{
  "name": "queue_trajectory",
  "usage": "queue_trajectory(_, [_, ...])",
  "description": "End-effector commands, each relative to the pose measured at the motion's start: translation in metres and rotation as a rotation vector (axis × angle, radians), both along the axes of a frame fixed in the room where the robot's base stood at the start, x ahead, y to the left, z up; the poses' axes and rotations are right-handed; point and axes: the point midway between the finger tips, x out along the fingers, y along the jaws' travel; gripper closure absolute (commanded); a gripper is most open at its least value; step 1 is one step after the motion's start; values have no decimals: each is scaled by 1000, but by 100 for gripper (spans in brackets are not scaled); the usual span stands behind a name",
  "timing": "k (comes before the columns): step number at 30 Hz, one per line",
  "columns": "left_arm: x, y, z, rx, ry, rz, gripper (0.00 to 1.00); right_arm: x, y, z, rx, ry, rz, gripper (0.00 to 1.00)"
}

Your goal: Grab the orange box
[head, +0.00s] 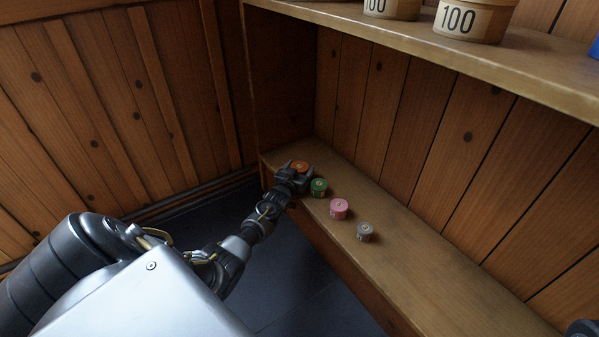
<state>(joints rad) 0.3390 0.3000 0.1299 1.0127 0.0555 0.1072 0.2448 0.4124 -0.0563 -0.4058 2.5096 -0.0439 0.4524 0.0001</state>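The orange box (299,166) is a small, low round box at the far left end of the lower wooden shelf. My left gripper (296,173) reaches in from the lower left and is at this box, with its fingers around the near sides. The gripper hides part of the box. I cannot tell whether the fingers press on it or stand slightly apart from it. The fingers of my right gripper do not show; only a dark piece, probably of my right arm, shows in the bottom right corner.
A green round box (319,187) stands close to the right of my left gripper. A pink one (339,208) and a grey one (364,232) follow along the lower shelf (430,285). An upper shelf (430,45) holds larger tan tubs (472,20). Plank walls close the back and left.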

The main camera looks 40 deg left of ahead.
Motion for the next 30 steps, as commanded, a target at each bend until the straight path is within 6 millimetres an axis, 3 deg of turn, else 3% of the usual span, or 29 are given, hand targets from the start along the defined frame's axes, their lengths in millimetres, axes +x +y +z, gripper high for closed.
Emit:
queue_trajectory(1, [0,0,0,0,0,0,37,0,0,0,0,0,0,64])
queue_trajectory(7, [0,0,0,0,-1,0,61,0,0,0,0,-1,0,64])
queue_trajectory(20, [-3,1,9,0,0,0,61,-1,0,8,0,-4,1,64])
queue_trajectory(30, [-4,1,56,1,-3,0,61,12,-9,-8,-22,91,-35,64])
